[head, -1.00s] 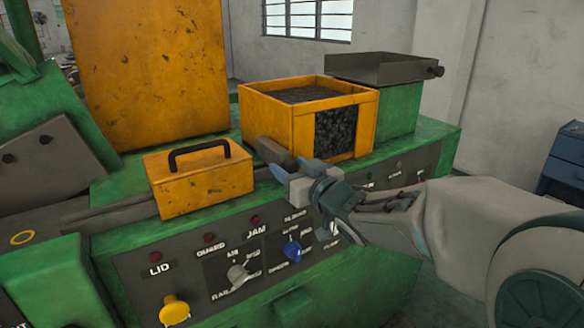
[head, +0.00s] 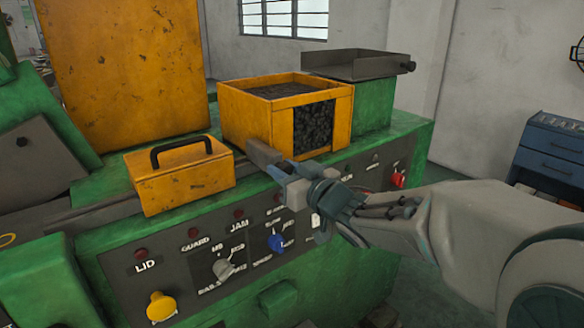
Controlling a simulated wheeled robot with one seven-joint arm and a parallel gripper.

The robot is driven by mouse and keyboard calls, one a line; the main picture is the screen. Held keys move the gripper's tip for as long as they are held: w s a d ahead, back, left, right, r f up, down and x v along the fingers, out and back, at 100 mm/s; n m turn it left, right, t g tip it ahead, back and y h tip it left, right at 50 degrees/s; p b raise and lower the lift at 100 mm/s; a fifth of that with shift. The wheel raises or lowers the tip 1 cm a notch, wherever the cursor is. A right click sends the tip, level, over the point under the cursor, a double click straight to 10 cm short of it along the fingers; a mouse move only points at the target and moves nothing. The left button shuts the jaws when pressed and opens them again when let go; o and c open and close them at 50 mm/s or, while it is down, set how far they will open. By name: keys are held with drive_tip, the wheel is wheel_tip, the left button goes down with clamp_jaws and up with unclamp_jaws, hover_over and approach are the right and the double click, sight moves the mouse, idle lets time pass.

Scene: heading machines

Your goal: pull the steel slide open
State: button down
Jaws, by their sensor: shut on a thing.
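The steel slide (head: 263,153) is a dark grey bar at the front left foot of the yellow hopper (head: 261,108), on the green machine's top edge. My gripper (head: 287,180) is at the slide's near end, shut on it. The jaws hide that end. The far end of the bar lies close against the hopper, and I cannot tell how far it runs behind it.
A yellow lid with a black handle (head: 178,158) stands left of the slide. Below is a panel with a yellow knob (head: 160,306), a grey knob (head: 224,268) and a blue knob (head: 276,243). A grey tray (head: 358,66) stands behind right; a blue cabinet (head: 548,155) is far right.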

drive_tip(key=shift+s+d+f, duration=0.1)
drive_tip(key=shift+f, duration=0.05)
drive_tip(key=c, duration=1.5)
unclamp_jaws()
drive_tip(key=o, duration=0.4)
drive_tip(key=shift+s+d, duration=0.1)
drive_tip(key=shift+c, duration=0.2)
drive_tip(key=v, duration=1.4)
